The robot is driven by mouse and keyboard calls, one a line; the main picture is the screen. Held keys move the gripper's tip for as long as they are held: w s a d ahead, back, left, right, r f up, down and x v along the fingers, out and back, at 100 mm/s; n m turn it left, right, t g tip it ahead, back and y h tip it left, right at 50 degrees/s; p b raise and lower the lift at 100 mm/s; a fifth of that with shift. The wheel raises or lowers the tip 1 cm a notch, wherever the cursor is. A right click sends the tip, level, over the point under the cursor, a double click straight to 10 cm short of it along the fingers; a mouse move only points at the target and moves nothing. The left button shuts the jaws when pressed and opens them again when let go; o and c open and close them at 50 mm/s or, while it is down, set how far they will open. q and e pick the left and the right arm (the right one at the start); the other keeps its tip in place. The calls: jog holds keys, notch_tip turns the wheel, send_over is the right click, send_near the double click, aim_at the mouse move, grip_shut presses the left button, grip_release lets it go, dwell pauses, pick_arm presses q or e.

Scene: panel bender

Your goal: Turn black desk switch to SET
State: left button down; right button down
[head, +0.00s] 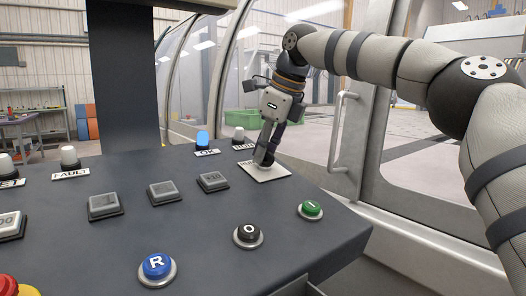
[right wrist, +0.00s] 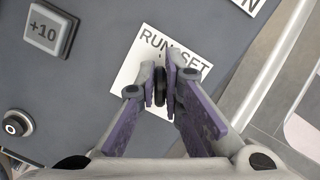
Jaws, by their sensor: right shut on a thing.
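The black desk switch (right wrist: 160,88) shows in the right wrist view as a dark knob on a white label plate (right wrist: 128,74). The plate reads RUN and SET, with RUN on the left and SET on the right. My right gripper (right wrist: 167,85) is shut on the knob, one finger on each side. In the head view my right gripper (head: 263,160) reaches down onto the plate (head: 264,174) at the desk's far right, and its fingers hide most of the knob. The knob's exact pointing direction is hard to tell. My left gripper is out of view.
Near the switch are a lit blue lamp (head: 202,140), a white lamp (head: 239,135) and a grey button (head: 213,181). Green (head: 311,209), black (head: 248,235) and blue (head: 157,267) round buttons sit along the front. A door handle (head: 342,135) stands right of the desk.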

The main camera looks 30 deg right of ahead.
jog(key=shift+m+p, duration=0.35)
jog(key=shift+m, duration=0.85)
jog(key=m, duration=0.2)
jog(key=m+h, duration=0.1)
jog(key=shift+w+d+f+m, duration=0.1)
jog(key=shift+d+f+m, duration=0.1)
jog(key=shift+m, duration=0.2)
jog(key=m, duration=0.4)
jog(key=m+h, duration=0.1)
jog(key=shift+d+f+m, duration=0.1)
jog(key=shift+d+m, duration=0.15)
jog(key=shift+m, duration=0.15)
jog(key=shift+f, duration=0.1)
jog(key=c, duration=1.7)
grip_release()
